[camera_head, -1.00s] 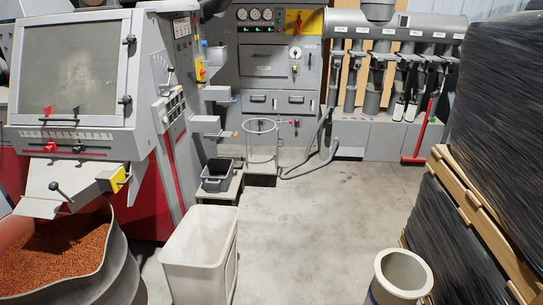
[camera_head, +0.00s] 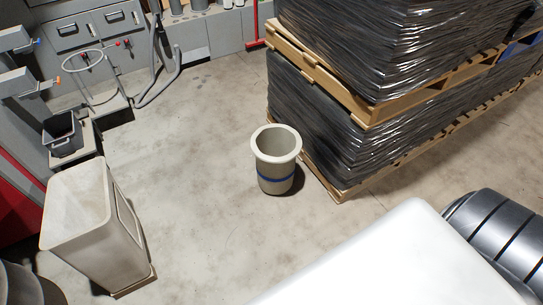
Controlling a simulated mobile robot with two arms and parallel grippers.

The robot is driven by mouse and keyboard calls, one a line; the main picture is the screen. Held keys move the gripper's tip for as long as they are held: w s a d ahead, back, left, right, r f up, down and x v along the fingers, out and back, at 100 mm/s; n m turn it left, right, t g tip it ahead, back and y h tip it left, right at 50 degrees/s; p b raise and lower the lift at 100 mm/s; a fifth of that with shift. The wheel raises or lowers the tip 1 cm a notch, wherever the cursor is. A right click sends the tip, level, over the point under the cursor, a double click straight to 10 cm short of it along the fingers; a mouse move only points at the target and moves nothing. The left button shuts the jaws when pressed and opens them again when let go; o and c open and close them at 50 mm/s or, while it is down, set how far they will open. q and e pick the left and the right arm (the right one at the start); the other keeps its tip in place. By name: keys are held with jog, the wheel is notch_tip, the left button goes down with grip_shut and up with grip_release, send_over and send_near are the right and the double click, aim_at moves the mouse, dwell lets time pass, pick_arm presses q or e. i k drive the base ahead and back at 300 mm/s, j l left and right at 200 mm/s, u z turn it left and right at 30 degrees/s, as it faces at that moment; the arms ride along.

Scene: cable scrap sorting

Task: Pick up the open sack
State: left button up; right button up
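A beige, round, open-topped container with a thick rolled rim and a blue band, which looks like the open sack (camera_head: 275,171), stands upright on the concrete floor near the middle of the head view. Its mouth faces up and its inside looks empty, though the bottom is hard to see. Neither of my grippers is in view, and nothing touches the sack.
Black-wrapped pallet stacks (camera_head: 350,125) stand close behind and right of the sack. A white rectangular bin (camera_head: 105,235) stands at the left. A small dark bin (camera_head: 63,140) and a wire ring stand (camera_head: 95,75) are at the back left. Floor between is clear.

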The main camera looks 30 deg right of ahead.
aim_at(276, 148)
jog(key=i+z, duration=0.25)
jog(key=z, duration=0.25)
jog(key=i+z, duration=0.25)
jog(key=z, duration=0.2)
